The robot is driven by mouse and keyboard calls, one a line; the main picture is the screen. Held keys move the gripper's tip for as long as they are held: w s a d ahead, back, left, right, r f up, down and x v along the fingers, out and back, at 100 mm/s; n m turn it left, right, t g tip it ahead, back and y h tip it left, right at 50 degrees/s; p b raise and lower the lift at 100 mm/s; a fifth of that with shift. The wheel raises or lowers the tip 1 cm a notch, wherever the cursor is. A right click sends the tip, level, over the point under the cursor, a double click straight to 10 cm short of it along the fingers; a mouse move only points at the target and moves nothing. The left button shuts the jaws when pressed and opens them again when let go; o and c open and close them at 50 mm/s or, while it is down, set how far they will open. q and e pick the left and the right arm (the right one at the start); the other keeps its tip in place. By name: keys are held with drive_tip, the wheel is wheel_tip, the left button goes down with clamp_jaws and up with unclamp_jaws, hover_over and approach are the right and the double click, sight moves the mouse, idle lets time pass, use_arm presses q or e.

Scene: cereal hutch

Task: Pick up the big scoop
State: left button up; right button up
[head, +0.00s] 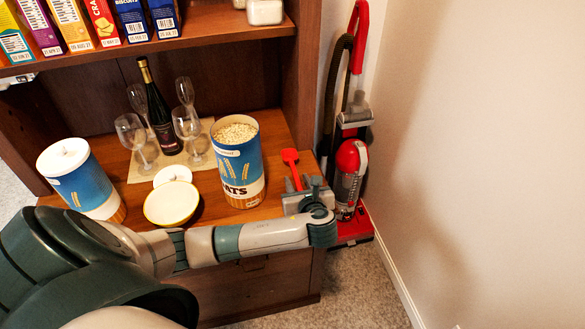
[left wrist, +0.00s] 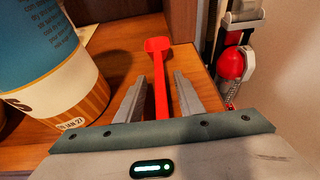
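The big scoop is the red scoop (head: 291,161). It lies on the wooden counter (head: 228,213), right of the open oats canister (head: 238,165), with its bowl end pointing away from me. My left gripper (head: 303,186) is over the handle near the counter's right front. In the left wrist view, the scoop (left wrist: 158,48) runs between the two fingers of the left gripper (left wrist: 160,78). The fingers are open, with a visible gap on each side of the handle. The near handle end is hidden behind the gripper body. My right gripper is not in view.
A closed canister (head: 80,185), a bowl (head: 171,204) and a white lid (head: 172,175) stand left on the counter. A bottle (head: 159,112) and several glasses stand behind. A red vacuum cleaner (head: 350,165) stands beyond the counter's right edge. Boxes fill the shelf above.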

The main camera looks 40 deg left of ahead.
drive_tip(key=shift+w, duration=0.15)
use_arm(q)
drive_tip(key=shift+c, duration=0.9)
clamp_jaws()
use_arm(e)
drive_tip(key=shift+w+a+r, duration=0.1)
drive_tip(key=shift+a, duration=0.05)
use_arm(q)
drive_tip(key=shift+r, duration=0.1)
